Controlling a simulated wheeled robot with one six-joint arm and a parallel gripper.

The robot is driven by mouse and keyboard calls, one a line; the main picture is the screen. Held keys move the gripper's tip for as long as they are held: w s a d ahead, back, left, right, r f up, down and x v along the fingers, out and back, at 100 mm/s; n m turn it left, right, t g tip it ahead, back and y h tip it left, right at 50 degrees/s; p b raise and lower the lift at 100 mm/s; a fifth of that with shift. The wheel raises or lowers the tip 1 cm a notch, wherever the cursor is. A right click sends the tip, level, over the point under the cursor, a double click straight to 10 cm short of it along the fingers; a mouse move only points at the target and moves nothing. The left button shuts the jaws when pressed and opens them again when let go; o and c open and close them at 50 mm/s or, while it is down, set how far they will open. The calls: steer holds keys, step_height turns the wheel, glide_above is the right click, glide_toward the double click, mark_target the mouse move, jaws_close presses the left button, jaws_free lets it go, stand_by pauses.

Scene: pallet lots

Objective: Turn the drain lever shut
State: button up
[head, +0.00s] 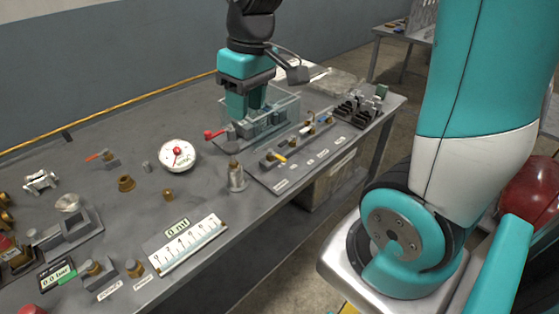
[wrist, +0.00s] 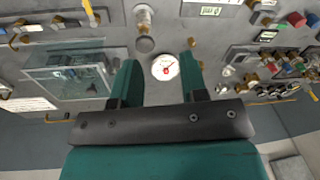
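Several small levers show in the head view, and I cannot read which label says drain. One has a red handle (head: 214,134) and stands left of the clear box. One has an orange-red handle (head: 97,156) at the back left. One has a yellow handle (head: 276,157) on the panel strip in front of the box. My gripper (head: 246,118) hangs over the table at the clear box, pointing down. In the wrist view my gripper (wrist: 160,68) is open, its fingers apart with nothing between them. The white dial gauge shows beyond the gap.
A clear box (head: 286,108) stands close by my gripper. A white dial gauge (head: 177,154) with a red needle lies left of it. A metal cylinder (head: 236,180) and a scale plate (head: 186,246) are nearer the front edge. The table's back middle is fairly bare.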

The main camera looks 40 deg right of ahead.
mark_target(281, 157)
steer(key=w+d+f+m+h+b, duration=0.1)
steer(key=w+d+f, duration=0.1)
steer(key=d, duration=0.4)
steer(key=w+d+f+m, duration=0.2)
steer(key=d+f, duration=0.1)
steer(key=d, duration=0.4)
steer(key=shift+g, duration=0.4)
steer(key=f, duration=1.6)
steer(key=shift+a+f, duration=0.1)
steer(key=shift+a, duration=0.25)
jaws_close()
